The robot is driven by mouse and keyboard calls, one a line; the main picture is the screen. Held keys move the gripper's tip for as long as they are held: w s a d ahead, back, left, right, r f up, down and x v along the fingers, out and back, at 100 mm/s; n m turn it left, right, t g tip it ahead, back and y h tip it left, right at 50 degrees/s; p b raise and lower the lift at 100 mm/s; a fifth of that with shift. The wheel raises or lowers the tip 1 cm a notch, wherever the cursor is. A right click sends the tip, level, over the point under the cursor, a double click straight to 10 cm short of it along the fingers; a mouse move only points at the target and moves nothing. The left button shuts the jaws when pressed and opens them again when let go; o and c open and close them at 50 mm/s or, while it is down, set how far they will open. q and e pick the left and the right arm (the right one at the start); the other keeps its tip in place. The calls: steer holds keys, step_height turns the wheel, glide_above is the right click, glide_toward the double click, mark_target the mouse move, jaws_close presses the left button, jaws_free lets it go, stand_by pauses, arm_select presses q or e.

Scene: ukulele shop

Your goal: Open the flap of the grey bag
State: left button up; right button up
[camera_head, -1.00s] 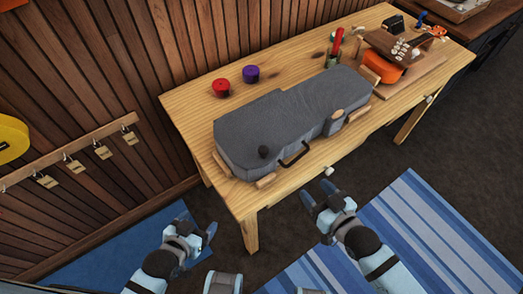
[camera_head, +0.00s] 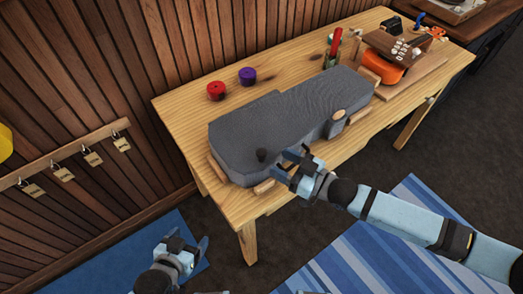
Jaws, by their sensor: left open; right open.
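The grey bag (camera_head: 268,122) is an instrument-shaped case lying closed on the wooden table. A dark round knob (camera_head: 262,155) sits on its near left part. My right gripper (camera_head: 290,163) is open at the bag's near edge, just right of the knob, and covers the place of the black handle. I cannot tell whether its fingers touch the bag. My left gripper (camera_head: 188,240) is open and empty, low in front of the table's left end, apart from the bag.
Wooden blocks (camera_head: 265,187) stand around the bag on the table (camera_head: 190,115). A red roll (camera_head: 216,90) and a purple roll (camera_head: 247,75) lie behind it. An orange instrument (camera_head: 385,68) is at the right. A plank wall borders the left.

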mark_target(261, 152)
steer(key=x, duration=0.6)
steer(key=shift+d, duration=0.1)
steer(key=shift+w+a, duration=0.2)
steer(key=shift+a, duration=0.2)
